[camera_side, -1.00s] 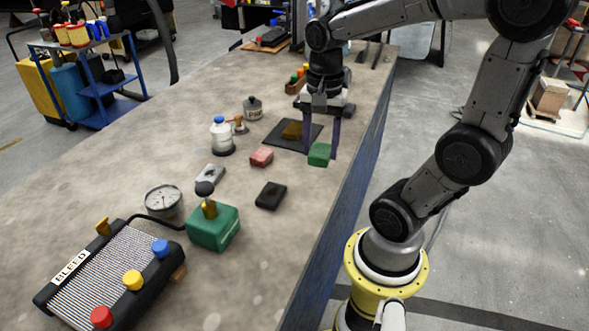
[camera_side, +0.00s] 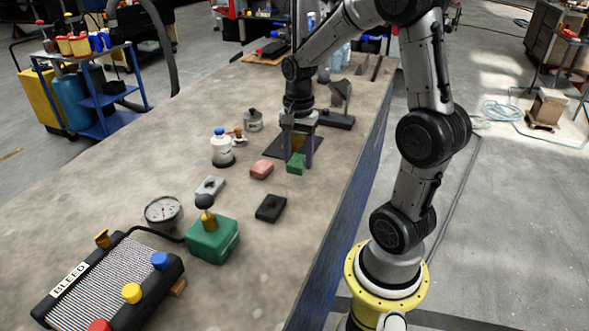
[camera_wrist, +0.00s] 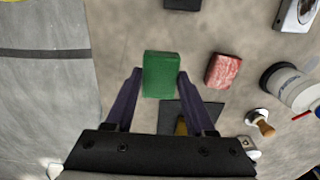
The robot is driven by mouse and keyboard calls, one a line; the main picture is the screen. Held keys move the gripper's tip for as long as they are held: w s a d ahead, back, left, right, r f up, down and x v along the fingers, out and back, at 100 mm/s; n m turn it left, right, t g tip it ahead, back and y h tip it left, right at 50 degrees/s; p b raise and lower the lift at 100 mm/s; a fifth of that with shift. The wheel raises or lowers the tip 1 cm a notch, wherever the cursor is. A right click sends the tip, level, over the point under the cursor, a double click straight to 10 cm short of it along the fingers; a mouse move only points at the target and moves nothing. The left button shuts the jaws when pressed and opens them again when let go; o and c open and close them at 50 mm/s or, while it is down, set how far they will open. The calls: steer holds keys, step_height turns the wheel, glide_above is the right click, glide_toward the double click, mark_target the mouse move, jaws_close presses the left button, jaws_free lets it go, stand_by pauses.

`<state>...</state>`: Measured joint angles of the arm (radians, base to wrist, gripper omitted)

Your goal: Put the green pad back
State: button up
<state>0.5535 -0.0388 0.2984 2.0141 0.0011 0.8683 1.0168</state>
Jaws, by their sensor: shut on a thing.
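The green pad (camera_side: 296,164) is a small block between the two purple fingers of my gripper (camera_side: 298,158). In the wrist view the green pad (camera_wrist: 161,75) sits between the fingertips (camera_wrist: 159,77), its far end reaching past them. My gripper is shut on it, near the front of a dark flat mat (camera_side: 274,150). A brownish-yellow piece (camera_wrist: 181,127) is on that mat, partly hidden behind my gripper in the side view. I cannot tell how far the pad is above the table.
A red pad (camera_side: 262,170) lies just left of my gripper. The table's right edge (camera_side: 352,205) is close.

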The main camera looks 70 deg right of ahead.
mark_target(295, 181)
steer(key=shift+w+d+f, duration=0.2)
steer(key=shift+w+f, duration=0.15)
steer(key=shift+f, duration=0.2)
steer(key=shift+w+d+f, duration=0.1)
steer(key=shift+w+f, duration=0.05)
steer(key=shift+f, duration=0.8)
steer(key=shift+w+d+f, duration=0.1)
steer(key=shift+w+f, duration=0.05)
steer(key=shift+f, duration=0.8)
steer(key=shift+f, duration=0.15)
steer(key=o, duration=1.2)
